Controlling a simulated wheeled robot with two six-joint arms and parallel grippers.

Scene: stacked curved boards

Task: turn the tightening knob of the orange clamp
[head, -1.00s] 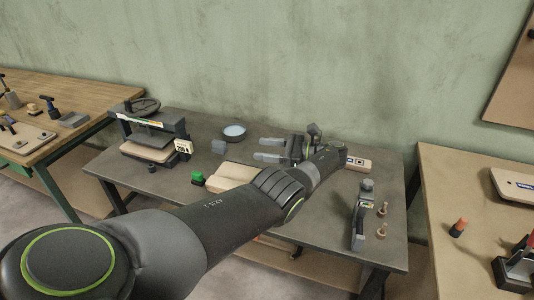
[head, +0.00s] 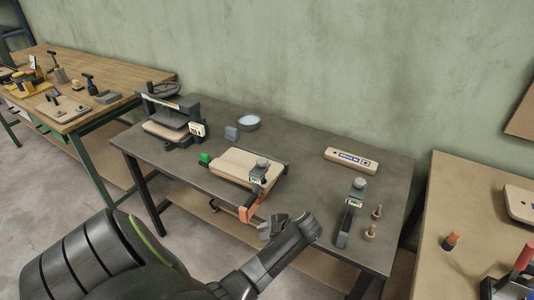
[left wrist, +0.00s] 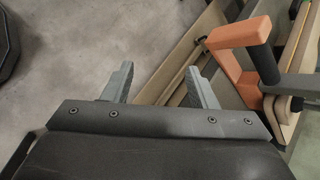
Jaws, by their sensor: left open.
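The orange clamp (head: 250,206) sits at the front edge of the stacked curved boards (head: 240,160), its orange part hanging past the table edge. A grey rounded top (head: 262,163) shows above it; I cannot tell surely which part is the tightening knob. My left gripper (head: 270,226) is open and empty, just right of and in front of the clamp, apart from it. In the left wrist view my open fingers (left wrist: 162,86) point toward the floor and table's lower shelf, with the orange clamp (left wrist: 232,44) to the right and a dark rod or handle (left wrist: 262,62) against it. My right gripper is not visible.
A black clamp (head: 350,212) and wooden pegs (head: 370,232) stand at the table's right. A wooden block (head: 351,160) lies behind. The table's middle right is clear.

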